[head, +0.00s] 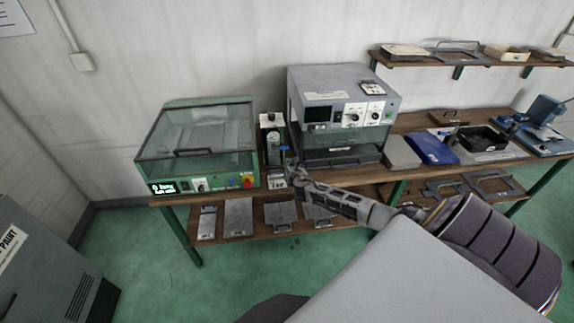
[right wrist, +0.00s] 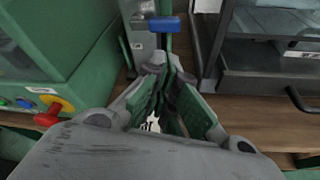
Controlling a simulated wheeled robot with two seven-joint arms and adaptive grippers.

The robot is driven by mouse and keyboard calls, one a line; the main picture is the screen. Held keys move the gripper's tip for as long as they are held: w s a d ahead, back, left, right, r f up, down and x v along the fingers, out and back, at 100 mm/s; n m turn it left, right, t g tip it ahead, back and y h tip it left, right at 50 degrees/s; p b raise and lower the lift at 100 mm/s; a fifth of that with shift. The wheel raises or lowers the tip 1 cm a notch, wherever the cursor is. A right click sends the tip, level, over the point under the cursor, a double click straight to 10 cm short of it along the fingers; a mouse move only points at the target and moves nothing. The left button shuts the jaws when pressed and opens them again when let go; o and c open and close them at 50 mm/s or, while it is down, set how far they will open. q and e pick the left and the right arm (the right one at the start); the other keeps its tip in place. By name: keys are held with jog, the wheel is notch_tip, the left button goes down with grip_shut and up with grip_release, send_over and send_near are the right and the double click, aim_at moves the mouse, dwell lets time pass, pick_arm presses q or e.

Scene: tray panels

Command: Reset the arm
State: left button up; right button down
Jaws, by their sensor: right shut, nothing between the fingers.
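My right arm comes in from the lower right in the head view. Its gripper (head: 298,180) is at the front edge of the workbench, just in front of a small upright grey-green device (head: 271,128) that stands between two larger machines. In the right wrist view the gripper (right wrist: 158,68) has its fingertips together with nothing between them. The device's blue handle (right wrist: 165,24) lies just beyond the fingertips. I cannot tell whether the fingertips touch the device. My left gripper is not in view.
A green machine with a clear lid (head: 197,135) stands left of the gripper, its red knob (right wrist: 47,119) close by. A grey oven-like machine (head: 340,110) stands to the right. A lower shelf (head: 268,222) holds several metal panels. Green floor in front is partly clear.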

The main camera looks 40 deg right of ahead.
jog(key=s+a+f+m+g+y+b, duration=0.1)
jog(key=s+a+f+m+g, duration=0.2)
jog(key=s+f, duration=0.65)
jog(key=s+a+f+m+g+y, duration=0.15)
jog(key=s+f+m, duration=0.45)
jog(key=f, duration=0.7)
jog(key=s+a+f+m+g+b, duration=0.1)
jog(key=s+a+f+m+g, duration=0.25)
jog(key=s+f, duration=0.7)
jog(key=s+a+f+m+g+y, duration=0.1)
jog(key=s+a+f+m, duration=0.3)
jog(key=s, duration=0.7)
jog(key=s+a+f+m+g+y+b, duration=0.1)
jog(key=s+a+f+m, duration=0.3)
jog(key=s+a+f, duration=0.4)
jog(key=s+a+f+m+g+y+b, duration=0.1)
jog(key=s+a+f+m, duration=0.3)
jog(key=s, duration=1)
jog(key=a+f+g, duration=0.1)
jog(key=a+f, duration=0.1)
jog(key=a, duration=0.1)
jog(key=shift+f, duration=0.15)
